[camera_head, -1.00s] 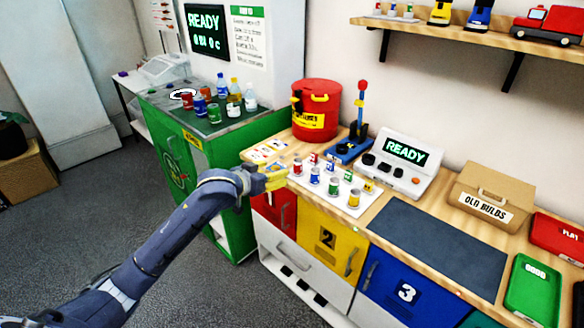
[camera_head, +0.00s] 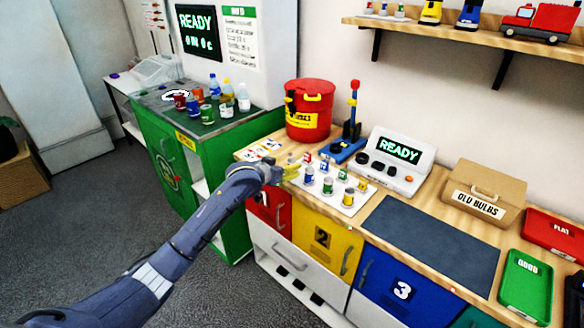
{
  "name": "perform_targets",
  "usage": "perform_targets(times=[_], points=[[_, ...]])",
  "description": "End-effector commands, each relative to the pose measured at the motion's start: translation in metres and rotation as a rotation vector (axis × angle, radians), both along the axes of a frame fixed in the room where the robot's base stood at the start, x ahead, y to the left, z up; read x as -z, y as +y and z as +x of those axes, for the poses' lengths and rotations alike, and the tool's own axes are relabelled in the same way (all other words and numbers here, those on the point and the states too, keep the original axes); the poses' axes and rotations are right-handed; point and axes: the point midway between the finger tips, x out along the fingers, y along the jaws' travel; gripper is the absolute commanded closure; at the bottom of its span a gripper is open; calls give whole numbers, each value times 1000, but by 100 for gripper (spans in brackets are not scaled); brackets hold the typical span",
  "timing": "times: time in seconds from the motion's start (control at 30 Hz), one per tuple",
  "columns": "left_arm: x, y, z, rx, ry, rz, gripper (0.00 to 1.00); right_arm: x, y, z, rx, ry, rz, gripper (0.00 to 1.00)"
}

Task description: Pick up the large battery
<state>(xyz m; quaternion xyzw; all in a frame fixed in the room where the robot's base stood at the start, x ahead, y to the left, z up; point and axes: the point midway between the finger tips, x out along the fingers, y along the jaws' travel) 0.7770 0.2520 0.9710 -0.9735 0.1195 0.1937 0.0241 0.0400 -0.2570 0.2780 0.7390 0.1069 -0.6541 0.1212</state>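Several small upright batteries with coloured bands stand on a white tray (camera_head: 366,192) on the wooden counter. My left gripper (camera_head: 289,173), with yellow fingers, is at the tray's left end, beside the blue battery. Its finger gap cannot be made out, and no held battery shows. My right gripper is out of view.
A red canister (camera_head: 308,112), a blue stand with a lever (camera_head: 345,145) and a READY device (camera_head: 388,160) stand behind the tray. A dark mat (camera_head: 430,240) right of it is bare. Bottles and cans stand on the green cabinet (camera_head: 200,160).

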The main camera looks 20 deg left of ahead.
Motion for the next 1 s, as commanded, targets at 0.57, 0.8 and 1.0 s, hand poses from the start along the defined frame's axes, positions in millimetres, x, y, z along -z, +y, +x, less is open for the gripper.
perform_targets(times=[0.57,0.8,1.0], points=[[16,-10,45,0,-1,-1,45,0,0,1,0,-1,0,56],[17,-10,46,0,0,-1,45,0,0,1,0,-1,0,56],[17,-10,46,0,0,-1,63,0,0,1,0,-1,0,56]])
